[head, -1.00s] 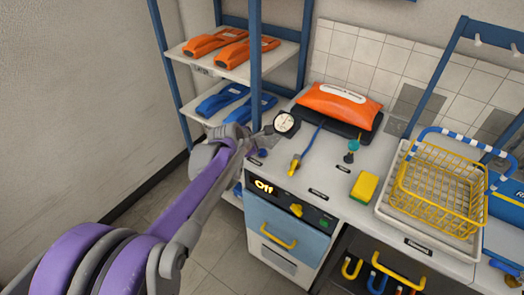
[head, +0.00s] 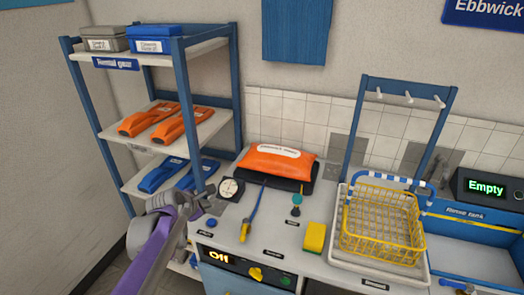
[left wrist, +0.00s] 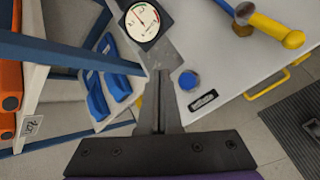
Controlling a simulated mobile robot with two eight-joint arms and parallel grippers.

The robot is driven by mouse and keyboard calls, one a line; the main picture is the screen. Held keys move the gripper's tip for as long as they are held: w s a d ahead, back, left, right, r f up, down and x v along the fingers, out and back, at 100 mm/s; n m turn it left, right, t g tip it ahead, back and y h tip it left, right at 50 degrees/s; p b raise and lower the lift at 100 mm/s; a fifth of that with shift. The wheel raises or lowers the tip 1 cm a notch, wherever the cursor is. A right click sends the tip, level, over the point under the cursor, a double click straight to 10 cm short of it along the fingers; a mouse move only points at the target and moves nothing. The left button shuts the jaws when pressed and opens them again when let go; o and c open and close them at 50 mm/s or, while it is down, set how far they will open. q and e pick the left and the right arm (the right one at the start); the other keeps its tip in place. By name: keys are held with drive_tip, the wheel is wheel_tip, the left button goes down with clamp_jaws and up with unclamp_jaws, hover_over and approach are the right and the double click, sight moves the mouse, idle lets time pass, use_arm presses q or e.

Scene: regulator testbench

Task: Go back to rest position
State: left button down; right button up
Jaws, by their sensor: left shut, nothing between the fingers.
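My left gripper (head: 207,192) is shut and empty at the left end of the bench, next to the blue shelf post and just left of a round dial gauge (head: 231,188). In the left wrist view the shut fingers (left wrist: 160,85) point away from the camera, with the gauge (left wrist: 146,20) beyond them and a blue knob (left wrist: 189,80) to their right. The purple forearm comes in from the lower left. My right gripper is not in view.
A blue-framed shelf (head: 190,107) with orange and blue items stands close behind the left gripper. On the bench are an orange bag (head: 277,162), a yellow-handled tool (head: 246,228), a yellow sponge (head: 314,237) and a yellow wire basket (head: 383,222). A display reading Empty (head: 486,188) is at right.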

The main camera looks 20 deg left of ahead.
use_arm(q)
drive_tip(key=s+d+m+g+p, duration=0.2)
drive_tip(key=s+d+m, duration=0.8)
drive_tip(key=s+m, duration=0.15)
drive_tip(key=s+d+f+m+g+p, duration=0.1)
drive_tip(key=s+d+f+m, duration=0.1)
drive_tip(key=s+m, duration=0.6)
drive_tip(key=s+d+f+m, duration=0.1)
drive_tip(key=s+d+m, duration=0.2)
drive_tip(key=s+m, duration=0.4)
drive_tip(key=shift+s+f+m+g+p, duration=0.35)
drive_tip(key=shift+s+g+p, duration=0.05)
drive_tip(key=shift+s, duration=0.25)
drive_tip(key=shift+d, duration=0.1)
